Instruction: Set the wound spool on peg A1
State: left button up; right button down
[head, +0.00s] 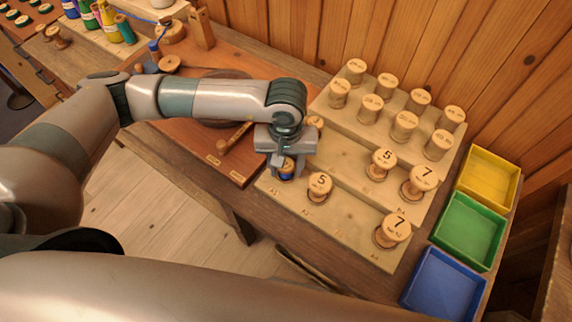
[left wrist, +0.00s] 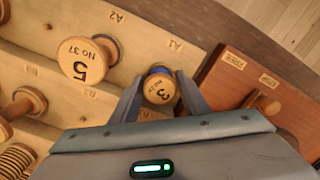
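The wound spool (head: 286,173), blue thread under a pale wooden top, is at the A1 corner of the stepped peg board (head: 335,232). In the left wrist view the spool (left wrist: 160,91) shows a 3 on its top, close to the A1 label. My left gripper (head: 285,165) reaches down over it, and its fingers (left wrist: 160,85) press on both sides of the spool. The fingers and spool hide peg A1, so I cannot tell whether the spool sits fully down. My right gripper is out of view.
A spool marked 5 (head: 320,184) stands beside A1, with more spools marked 5 and 7 (head: 397,226) on the board. Yellow (head: 487,178), green (head: 468,231) and blue (head: 443,283) trays line the right.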

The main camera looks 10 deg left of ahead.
aim_at(286, 164)
pick_arm(q)
jog(key=shift+r, duration=0.15)
jog(key=shift+r+p, duration=1.35)
jog(key=shift+r, duration=4)
